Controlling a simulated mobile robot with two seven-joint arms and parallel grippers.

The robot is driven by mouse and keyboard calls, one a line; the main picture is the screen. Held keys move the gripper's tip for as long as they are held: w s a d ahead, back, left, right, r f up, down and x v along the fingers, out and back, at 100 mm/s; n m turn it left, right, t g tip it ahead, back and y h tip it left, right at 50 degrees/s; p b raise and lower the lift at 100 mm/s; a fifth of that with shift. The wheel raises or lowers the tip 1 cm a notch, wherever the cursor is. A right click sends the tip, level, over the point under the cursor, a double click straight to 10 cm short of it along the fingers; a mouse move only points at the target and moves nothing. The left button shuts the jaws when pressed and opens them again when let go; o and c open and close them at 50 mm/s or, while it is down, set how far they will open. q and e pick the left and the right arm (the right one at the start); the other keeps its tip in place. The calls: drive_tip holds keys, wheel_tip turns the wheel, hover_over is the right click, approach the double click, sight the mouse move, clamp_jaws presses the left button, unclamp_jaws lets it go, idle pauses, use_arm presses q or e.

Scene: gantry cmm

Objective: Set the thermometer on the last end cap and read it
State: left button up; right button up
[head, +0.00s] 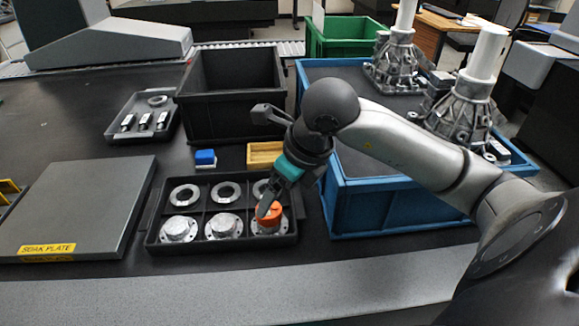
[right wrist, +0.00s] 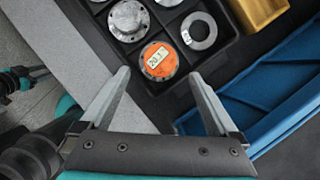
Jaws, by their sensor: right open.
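The orange thermometer (head: 268,218) sits on the front right end cap in the black tray. In the right wrist view the thermometer (right wrist: 158,62) is a round orange disc with a pale display, whose digits are too small to read surely. Two bare metal end caps (head: 178,229) (head: 223,226) stand in the compartments to its left. My right gripper (right wrist: 159,77) is open, its fingers apart on either side of the view just short of the thermometer, holding nothing. In the head view the right gripper (head: 266,207) partly covers the thermometer. My left gripper does not show clearly.
Flat rings (head: 185,195) lie in the tray's (head: 152,247) back row. A soak plate (head: 75,205) is at left, a blue block (head: 205,157) and yellow box (head: 264,146) behind. A black bin (head: 215,110) and blue crate (head: 375,205) stand close by.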

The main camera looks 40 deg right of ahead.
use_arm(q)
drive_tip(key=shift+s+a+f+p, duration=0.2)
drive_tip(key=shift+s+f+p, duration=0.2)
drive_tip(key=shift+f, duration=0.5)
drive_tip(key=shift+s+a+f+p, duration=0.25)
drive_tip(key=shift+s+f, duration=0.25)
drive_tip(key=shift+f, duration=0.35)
use_arm(e)
drive_tip(key=v, duration=0.6)
